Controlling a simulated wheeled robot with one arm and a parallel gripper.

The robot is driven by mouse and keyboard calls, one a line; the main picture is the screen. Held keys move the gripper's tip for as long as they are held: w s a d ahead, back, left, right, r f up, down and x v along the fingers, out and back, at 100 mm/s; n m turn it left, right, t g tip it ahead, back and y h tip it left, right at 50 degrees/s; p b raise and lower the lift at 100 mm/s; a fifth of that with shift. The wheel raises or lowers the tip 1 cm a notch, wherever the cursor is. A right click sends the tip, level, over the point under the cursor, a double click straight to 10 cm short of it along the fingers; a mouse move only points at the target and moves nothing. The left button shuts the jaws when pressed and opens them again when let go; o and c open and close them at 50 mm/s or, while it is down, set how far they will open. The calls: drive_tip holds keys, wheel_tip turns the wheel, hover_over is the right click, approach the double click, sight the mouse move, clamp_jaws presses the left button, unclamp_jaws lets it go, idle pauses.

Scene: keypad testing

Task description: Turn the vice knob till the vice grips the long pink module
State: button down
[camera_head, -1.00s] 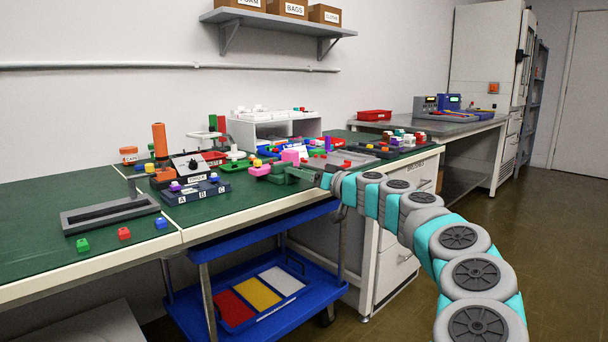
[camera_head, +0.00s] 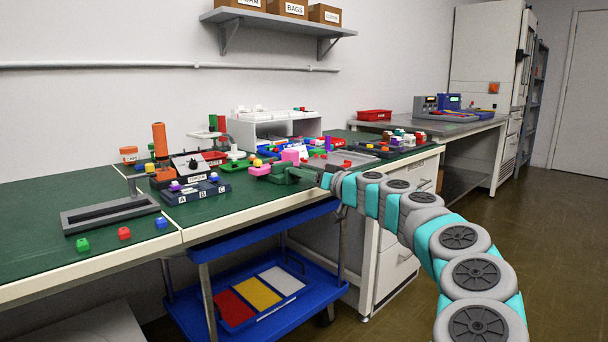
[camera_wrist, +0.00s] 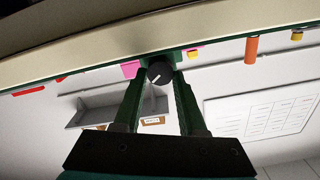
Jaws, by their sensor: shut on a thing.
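The vice knob (camera_wrist: 159,73) is a round black knob with a white pointer line in the wrist view. My gripper (camera_wrist: 160,75) is shut on it, with one green finger on each side. Part of the green vice (camera_wrist: 173,56) shows just behind the knob. In the head view my gripper (camera_head: 302,174) reaches the vice (camera_head: 279,174) at the bench's front edge, and the knob cannot be made out. A pink piece (camera_head: 259,169) sits at the vice's left and another pink block (camera_head: 290,156) stands behind it. I cannot tell how tightly the jaws hold the pink module.
A white shelf unit (camera_head: 272,128) stands behind. A blue cart (camera_head: 262,244) is below the bench edge. Small coloured blocks lie at the left front.

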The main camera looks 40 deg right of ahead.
drive_tip(key=shift+m, duration=0.3)
drive_tip(key=m, duration=0.3)
drive_tip(key=shift+p, duration=0.3)
drive_tip(key=shift+d+f+m, duration=0.1)
drive_tip(key=shift+d+m, duration=0.05)
drive_tip(key=shift+m, duration=1.85)
drive_tip(key=shift+p, duration=0.3)
drive_tip(key=shift+c, duration=2.4)
unclamp_jaws()
